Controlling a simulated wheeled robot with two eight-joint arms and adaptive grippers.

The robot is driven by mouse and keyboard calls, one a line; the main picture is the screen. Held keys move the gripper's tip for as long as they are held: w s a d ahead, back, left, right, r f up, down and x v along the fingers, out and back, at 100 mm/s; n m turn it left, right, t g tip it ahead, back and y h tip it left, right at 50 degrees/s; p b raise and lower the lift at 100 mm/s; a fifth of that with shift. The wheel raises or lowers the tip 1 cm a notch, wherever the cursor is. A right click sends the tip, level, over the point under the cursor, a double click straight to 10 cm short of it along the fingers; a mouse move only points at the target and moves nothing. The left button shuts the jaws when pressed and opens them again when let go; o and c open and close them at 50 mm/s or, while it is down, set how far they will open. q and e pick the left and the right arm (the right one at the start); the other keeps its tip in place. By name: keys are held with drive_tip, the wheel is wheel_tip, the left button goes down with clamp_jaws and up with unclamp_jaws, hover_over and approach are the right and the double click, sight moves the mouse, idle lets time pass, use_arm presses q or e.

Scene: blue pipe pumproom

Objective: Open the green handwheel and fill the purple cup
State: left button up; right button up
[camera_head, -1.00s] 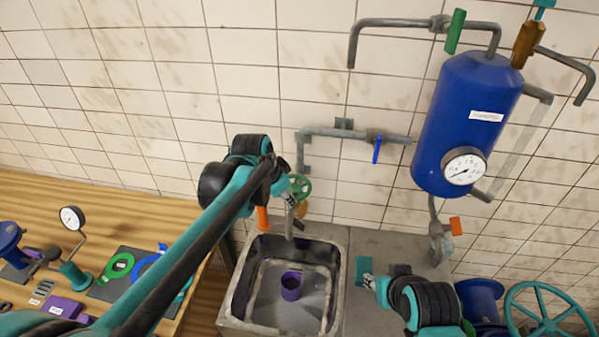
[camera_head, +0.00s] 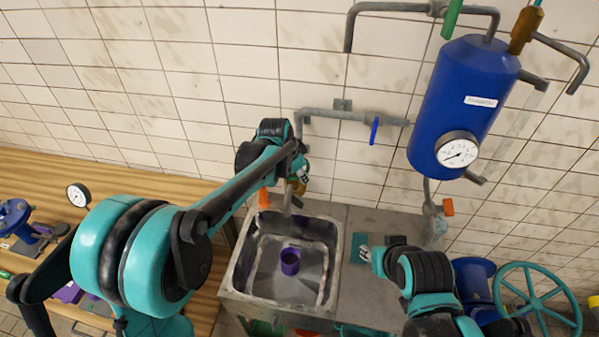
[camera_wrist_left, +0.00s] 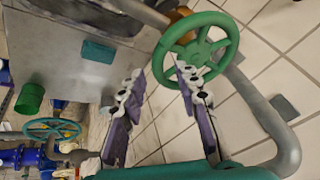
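The green handwheel (camera_wrist_left: 198,48) shows clearly in the left wrist view, on the grey pipe by the tiled wall. In the head view my left arm mostly hides it. My left gripper (camera_wrist_left: 163,100) has its two purple fingers spread; one finger overlaps the lower rim, and contact cannot be told. In the head view my left gripper (camera_head: 300,182) is above the sink's back edge. The purple cup (camera_head: 290,261) stands upright in the sink basin (camera_head: 240,270), below the tap. My right gripper (camera_head: 378,262) is low over the counter; its fingers are unclear.
A blue tank (camera_head: 463,105) with a gauge hangs on the wall at right. A pipe with a blue lever (camera_head: 374,130) runs behind the sink. A teal block (camera_head: 360,247) lies on the counter. A large teal wheel (camera_head: 538,300) stands at lower right. A wooden bench (camera_head: 140,195) is at left.

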use_arm(q)
drive_tip(key=shift+c, duration=0.3)
clamp_jaws()
drive_tip(key=shift+w+d+n+t+y+b, duration=0.2)
drive_tip(key=shift+d+n+y, duration=0.15)
drive_tip(key=shift+n, duration=0.4)
drive_tip(key=shift+w+d+n+t+y+b, duration=0.1)
drive_tip(key=shift+w+d+n+y+b, duration=0.2)
drive_tip(key=shift+n, duration=0.5)
drive_tip(key=shift+w+d+n+t+y+b, duration=0.15)
drive_tip(key=shift+d+n+y, duration=0.15)
drive_tip(key=shift+n, duration=0.45)
drive_tip(key=shift+o, duration=0.3)
unclamp_jaws()
drive_tip(key=v, duration=1.2)
drive_tip(key=shift+w, duration=0.1)
